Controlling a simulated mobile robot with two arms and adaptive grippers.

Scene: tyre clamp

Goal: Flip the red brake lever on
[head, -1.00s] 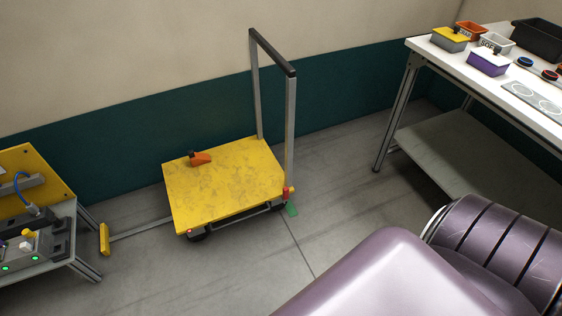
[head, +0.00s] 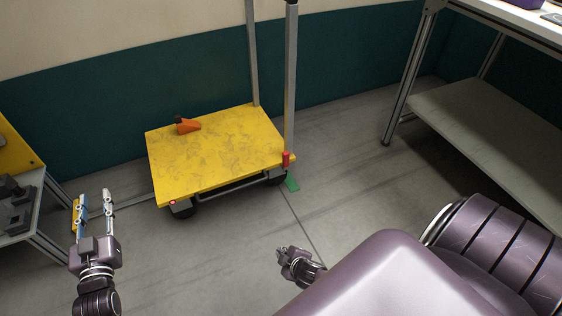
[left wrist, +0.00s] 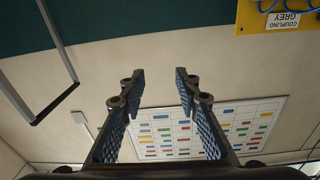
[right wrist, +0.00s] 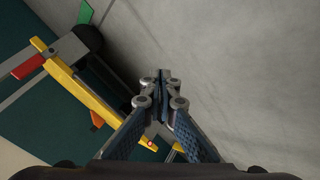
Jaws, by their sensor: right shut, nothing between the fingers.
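The red brake lever (head: 286,158) is a small red piece at the foot of the right handle post of the yellow cart (head: 215,160). It also shows at the left of the right wrist view (right wrist: 27,67). My right gripper (head: 281,252) is low over the floor in front of the cart, shut and empty, apart from the lever. Its closed fingers also show in the right wrist view (right wrist: 161,92). My left gripper (head: 95,197) is open and empty, left of the cart. Its spread fingers show in the left wrist view (left wrist: 156,88), facing the wall.
An orange wedge (head: 188,125) lies on the cart's deck. A workbench with a lower shelf (head: 480,105) stands at the right, another table (head: 22,215) at the left. Floor in front of the cart is clear.

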